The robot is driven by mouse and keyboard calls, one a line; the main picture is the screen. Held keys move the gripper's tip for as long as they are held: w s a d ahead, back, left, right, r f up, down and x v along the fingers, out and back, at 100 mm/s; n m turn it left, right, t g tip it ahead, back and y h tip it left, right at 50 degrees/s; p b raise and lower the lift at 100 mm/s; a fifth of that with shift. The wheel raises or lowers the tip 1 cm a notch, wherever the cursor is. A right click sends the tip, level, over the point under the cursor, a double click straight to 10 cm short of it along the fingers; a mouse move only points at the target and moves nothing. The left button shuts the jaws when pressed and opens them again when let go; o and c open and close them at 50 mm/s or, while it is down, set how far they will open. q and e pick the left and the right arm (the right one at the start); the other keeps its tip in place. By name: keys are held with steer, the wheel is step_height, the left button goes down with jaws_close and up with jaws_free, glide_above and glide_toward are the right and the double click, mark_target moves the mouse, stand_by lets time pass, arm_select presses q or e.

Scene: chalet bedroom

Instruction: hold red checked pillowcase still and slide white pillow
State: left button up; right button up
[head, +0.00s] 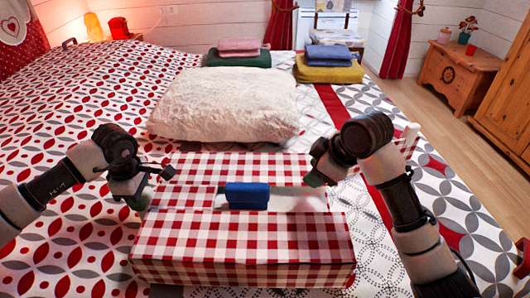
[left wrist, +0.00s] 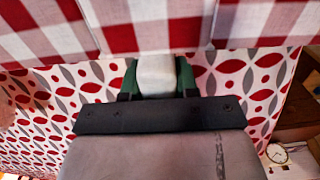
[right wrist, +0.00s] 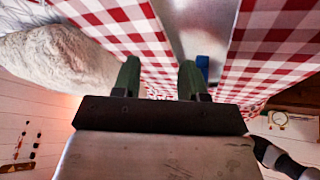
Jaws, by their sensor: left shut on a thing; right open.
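The red checked pillowcase (head: 240,246) lies on the bed in front of me, its middle gap showing a pale strip with a blue block (head: 246,196). The white fluffy pillow (head: 225,105) lies flat just beyond it, outside the case. My left gripper (head: 143,190) is at the case's left edge. In the left wrist view its green fingers are shut on a pale piece (left wrist: 157,76) against the checked cloth. My right gripper (head: 318,180) is open above the case's right part. In the right wrist view, checked cloth (right wrist: 120,22) shows past its empty fingers, with the pillow (right wrist: 55,62) to the left.
Folded towels (head: 238,58) and folded blue and yellow cloths (head: 330,65) lie at the bed's far side. A red lamp (head: 118,27) glows at the back left. A wooden chest (head: 455,75) stands right of the bed. Patterned bedspread is clear to the left.

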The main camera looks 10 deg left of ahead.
mark_target(267, 185)
steer(key=s+a+r+n+g, duration=0.1)
steer(key=a+r, duration=0.1)
steer(key=a, duration=0.1)
steer(key=s+a+r+n+g, duration=0.1)
steer(key=a+r, duration=0.1)
steer(key=a, duration=0.2)
steer(key=s+a+r+n+g, duration=0.1)
steer(key=a+r+n, duration=0.1)
steer(key=a, duration=0.1)
steer(key=shift+s+a+r+g, duration=0.15)
steer(key=shift+a+r+g, duration=0.15)
steer(key=shift+a, duration=0.05)
steer(key=shift+s+a+h, duration=0.1)
steer(key=shift+a+h, duration=0.1)
steer(key=shift+h, duration=0.1)
steer(key=x, duration=1.1)
steer(key=shift+s+a+f, duration=0.15)
steer(key=shift+a+f, duration=0.1)
steer(key=shift+f, duration=0.1)
steer(key=c, duration=0.7)
steer(key=shift+w+d+r, duration=0.1)
steer(key=shift+w+d, duration=0.05)
steer(key=shift+d, duration=0.85)
steer(key=shift+w+d, duration=0.15)
steer(key=shift+d, duration=0.85)
jaws_close()
steer(key=shift+d, duration=0.1)
